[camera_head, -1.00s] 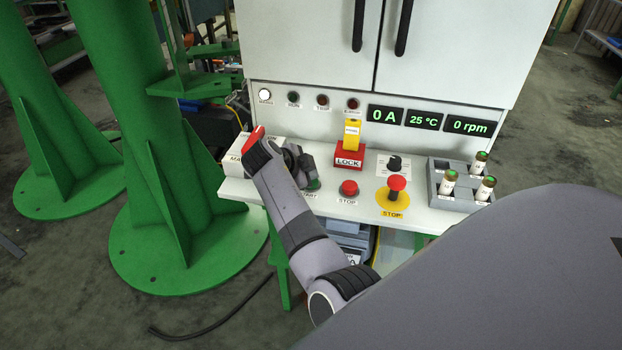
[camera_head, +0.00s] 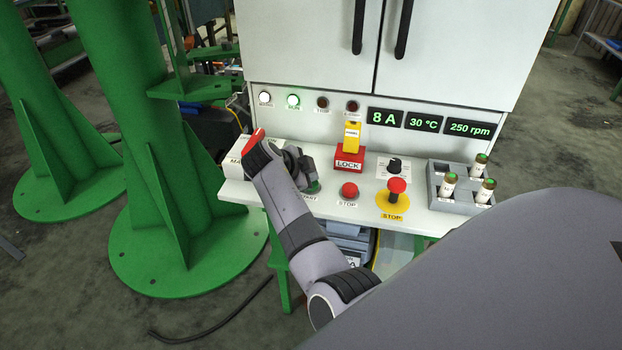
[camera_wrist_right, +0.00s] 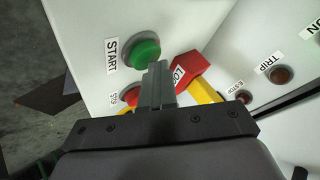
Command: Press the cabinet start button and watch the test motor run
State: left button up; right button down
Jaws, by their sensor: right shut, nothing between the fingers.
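The green START button (camera_wrist_right: 143,53) shows in the right wrist view, and part of it shows in the head view (camera_head: 314,188) on the cabinet (camera_head: 470,60) shelf. My right gripper (camera_wrist_right: 157,72) is shut and empty, its fingertips at the button's edge; whether they touch it I cannot tell. The green RUN lamp (camera_head: 293,101) is lit, as is the white lamp (camera_head: 265,98). The displays read 8 A (camera_head: 384,117), 30 °C (camera_head: 422,122) and 250 rpm (camera_head: 469,129). No turning motor can be made out. My left gripper is not in view.
A red STOP button (camera_head: 349,190) sits right of START. Farther right are a red mushroom STOP (camera_head: 396,187) on a yellow plate and a grey holder (camera_head: 452,206) with fuses. A red LOCK block (camera_head: 348,159) stands behind. A green column (camera_head: 130,120) stands at left.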

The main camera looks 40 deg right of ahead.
jog(key=shift+r+p, duration=0.45)
jog(key=shift+r, duration=0.35)
notch_tip(320, 180, up, 5)
jog(key=p, duration=0.3)
dwell(0.6)
